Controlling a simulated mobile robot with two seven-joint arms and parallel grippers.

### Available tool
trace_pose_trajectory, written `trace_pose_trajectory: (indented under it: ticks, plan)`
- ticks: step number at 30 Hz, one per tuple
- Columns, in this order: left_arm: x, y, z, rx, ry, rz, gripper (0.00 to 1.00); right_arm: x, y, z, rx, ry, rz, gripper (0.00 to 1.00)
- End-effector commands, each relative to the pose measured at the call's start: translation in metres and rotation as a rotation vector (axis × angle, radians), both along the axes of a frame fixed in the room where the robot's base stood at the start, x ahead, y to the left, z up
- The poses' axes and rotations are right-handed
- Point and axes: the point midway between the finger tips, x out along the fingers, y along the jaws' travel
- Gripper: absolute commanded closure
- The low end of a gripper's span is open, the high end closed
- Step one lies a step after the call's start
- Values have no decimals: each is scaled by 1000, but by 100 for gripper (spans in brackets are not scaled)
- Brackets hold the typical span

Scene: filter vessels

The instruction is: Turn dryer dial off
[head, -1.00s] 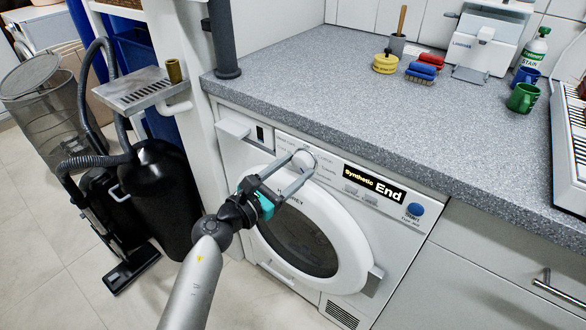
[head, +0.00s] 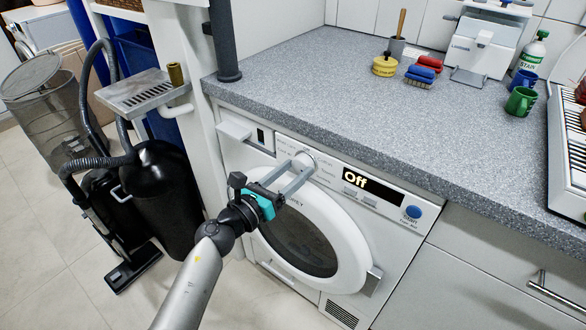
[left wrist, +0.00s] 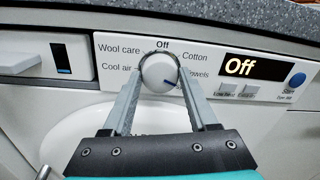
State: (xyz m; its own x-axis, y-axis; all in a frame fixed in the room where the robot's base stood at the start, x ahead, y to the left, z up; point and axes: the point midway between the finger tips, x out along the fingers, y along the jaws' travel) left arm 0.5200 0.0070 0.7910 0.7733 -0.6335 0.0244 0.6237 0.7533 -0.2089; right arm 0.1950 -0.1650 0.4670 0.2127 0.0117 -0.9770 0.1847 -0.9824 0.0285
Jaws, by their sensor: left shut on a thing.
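The dryer (head: 370,250) is white and stands under the grey counter. Its round white dial (head: 305,159) is on the upper panel, and it also shows in the left wrist view (left wrist: 159,72). The labels Off, Cotton, Wool care and Cool air stand around it. A dark blue mark on the dial face is at its lower right in the left wrist view. The display (head: 372,186) reads "Off". My left gripper (head: 295,166) is shut on the dial, one finger on either side. My right gripper is out of view.
The round dryer door (head: 357,250) lies just below the dial and is shut. The counter edge overhangs the panel. A blue round button (head: 413,212) is right of the display. A black vacuum cleaner (head: 165,195) stands at left.

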Motion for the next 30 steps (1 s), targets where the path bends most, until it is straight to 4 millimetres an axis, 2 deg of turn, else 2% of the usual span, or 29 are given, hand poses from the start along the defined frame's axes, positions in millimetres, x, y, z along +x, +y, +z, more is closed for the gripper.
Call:
trace_pose_trajectory:
  ticks: [30]
  plan:
    - [0,1,-2,-782,570,2,96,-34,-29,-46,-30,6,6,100]
